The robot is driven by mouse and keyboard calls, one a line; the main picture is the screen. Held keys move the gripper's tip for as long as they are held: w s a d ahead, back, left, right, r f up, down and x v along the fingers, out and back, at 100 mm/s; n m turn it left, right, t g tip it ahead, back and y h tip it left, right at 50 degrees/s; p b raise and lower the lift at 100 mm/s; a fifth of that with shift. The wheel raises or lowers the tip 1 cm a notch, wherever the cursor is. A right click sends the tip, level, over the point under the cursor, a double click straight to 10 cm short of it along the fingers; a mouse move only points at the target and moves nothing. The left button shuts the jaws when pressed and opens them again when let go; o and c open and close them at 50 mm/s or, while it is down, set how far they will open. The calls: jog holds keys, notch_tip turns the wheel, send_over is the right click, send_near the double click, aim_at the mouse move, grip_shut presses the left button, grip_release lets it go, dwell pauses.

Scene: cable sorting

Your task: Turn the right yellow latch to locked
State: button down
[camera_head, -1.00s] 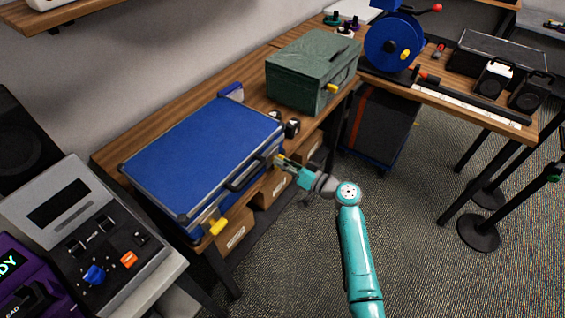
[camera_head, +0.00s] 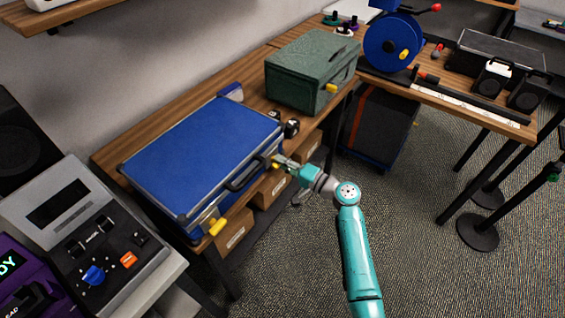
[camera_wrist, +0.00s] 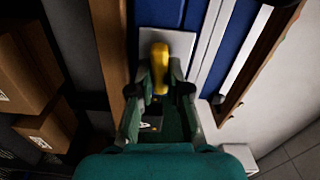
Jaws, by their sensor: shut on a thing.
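A blue case (camera_head: 200,150) lies shut on the wooden bench, with a dark handle (camera_head: 246,172) on its front. The right yellow latch (camera_head: 276,164) is at the right end of that front, mostly hidden by my gripper (camera_head: 284,163). In the wrist view the yellow latch (camera_wrist: 160,62) stands out from a pale plate (camera_wrist: 180,42), and my gripper (camera_wrist: 158,80) is shut on it with a finger on each side. The left yellow latch (camera_head: 217,227) sticks out from the front near the case's left end.
A green box (camera_head: 312,72) with a yellow latch stands behind and right of the case. Small dark items (camera_head: 290,128) lie between them. Cardboard boxes (camera_head: 236,233) sit on the shelf below. A grey console (camera_head: 85,230) is at the left. The floor at right is open.

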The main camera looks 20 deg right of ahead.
jog(key=shift+f+m, duration=0.1)
jog(key=shift+m, duration=0.6)
jog(key=c, duration=1.1)
grip_release()
jog(key=v, duration=1.2)
